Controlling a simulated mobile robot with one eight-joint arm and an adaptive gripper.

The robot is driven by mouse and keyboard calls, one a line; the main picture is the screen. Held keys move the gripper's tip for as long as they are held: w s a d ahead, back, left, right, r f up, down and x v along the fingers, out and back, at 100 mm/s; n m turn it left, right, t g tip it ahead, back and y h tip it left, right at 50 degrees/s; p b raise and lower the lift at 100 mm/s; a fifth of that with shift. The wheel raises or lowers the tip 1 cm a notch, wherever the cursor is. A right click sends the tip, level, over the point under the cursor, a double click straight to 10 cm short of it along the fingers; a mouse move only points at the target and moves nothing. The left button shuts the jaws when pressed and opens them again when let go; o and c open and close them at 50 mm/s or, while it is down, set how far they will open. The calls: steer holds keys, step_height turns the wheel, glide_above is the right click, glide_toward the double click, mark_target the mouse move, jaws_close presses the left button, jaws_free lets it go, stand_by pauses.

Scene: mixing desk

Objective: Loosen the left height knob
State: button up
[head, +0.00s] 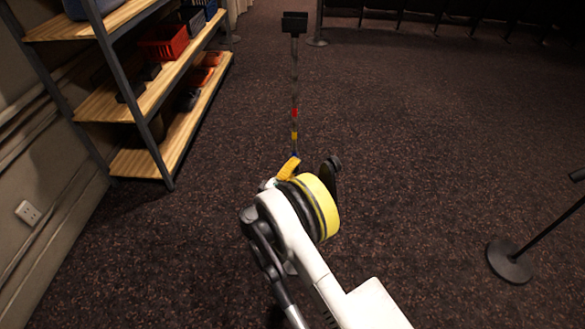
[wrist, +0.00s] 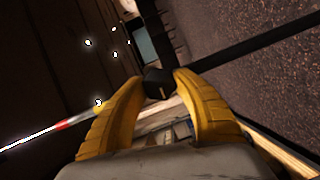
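My gripper (wrist: 160,79) has two yellow curved fingers with a gap between them. A small black knob-like piece (wrist: 158,84) shows between the fingertips in the wrist view, close to both. I cannot tell whether the fingers press on it or whether it lies beyond them. In the head view my gripper (head: 289,168) is at the lower end of a thin post (head: 294,85) with red and yellow bands and a dark block (head: 294,22) on top. My wrist hides what is at the fingertips there. I cannot tell which knob this is.
A wooden shelf rack (head: 135,100) with a red bin (head: 163,42) and other items stands at the left by the wall. A stand with a round black base (head: 510,262) is at the right. Dark carpet (head: 430,130) is clear between them.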

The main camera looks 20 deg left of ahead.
steer(key=o, duration=0.5)
steer(key=shift+c, duration=0.2)
steer(key=s+a, duration=0.1)
steer(key=s, duration=0.6)
steer(key=shift+s+r, duration=0.15)
steer(key=shift+r, duration=0.15)
